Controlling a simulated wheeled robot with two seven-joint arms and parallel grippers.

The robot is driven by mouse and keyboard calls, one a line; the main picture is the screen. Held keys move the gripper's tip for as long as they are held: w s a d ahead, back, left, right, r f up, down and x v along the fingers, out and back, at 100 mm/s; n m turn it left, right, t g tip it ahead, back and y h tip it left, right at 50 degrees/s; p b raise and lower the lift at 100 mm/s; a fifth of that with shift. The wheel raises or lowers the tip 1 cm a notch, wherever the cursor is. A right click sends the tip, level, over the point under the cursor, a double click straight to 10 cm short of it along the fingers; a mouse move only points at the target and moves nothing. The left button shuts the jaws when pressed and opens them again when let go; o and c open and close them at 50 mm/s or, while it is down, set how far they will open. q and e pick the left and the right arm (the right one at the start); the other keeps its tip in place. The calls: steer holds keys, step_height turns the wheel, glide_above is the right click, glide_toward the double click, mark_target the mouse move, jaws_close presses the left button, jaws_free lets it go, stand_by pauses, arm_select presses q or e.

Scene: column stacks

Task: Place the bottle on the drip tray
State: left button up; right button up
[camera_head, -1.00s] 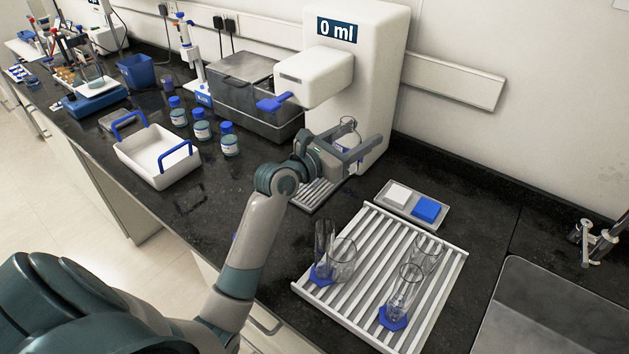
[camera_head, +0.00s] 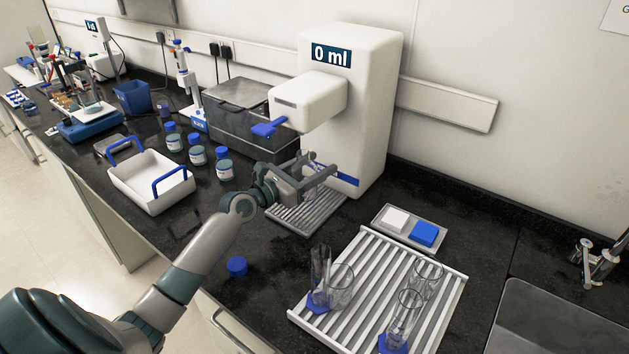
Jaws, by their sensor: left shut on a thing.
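My left gripper (camera_head: 318,172) is in front of the white dispenser, below its spout head. It is shut on a clear glass bottle (camera_head: 306,163), which is hard to make out and mostly hidden by the fingers. The drip tray (camera_head: 318,212), a grey slatted grate, lies on the counter at the dispenser's foot. The gripper is over the rear part of this tray. I cannot tell whether the bottle touches the tray. My right gripper is not in view.
The white dispenser (camera_head: 368,110) reads 0 ml and has a blue lever (camera_head: 268,129). A blue cap (camera_head: 237,266) lies on the counter. A slatted rack (camera_head: 440,300) with clear glassware stands at the front right. A white carrier (camera_head: 150,190) and several blue-capped bottles stand left.

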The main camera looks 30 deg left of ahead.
arm_select(q)
steer(key=shift+a+f, duration=0.15)
steer(key=shift+a, duration=0.1)
steer(key=shift+f+b, duration=0.6)
steer(key=shift+f, duration=1.4)
steer(key=shift+f, duration=0.15)
steer(key=o, duration=1.3)
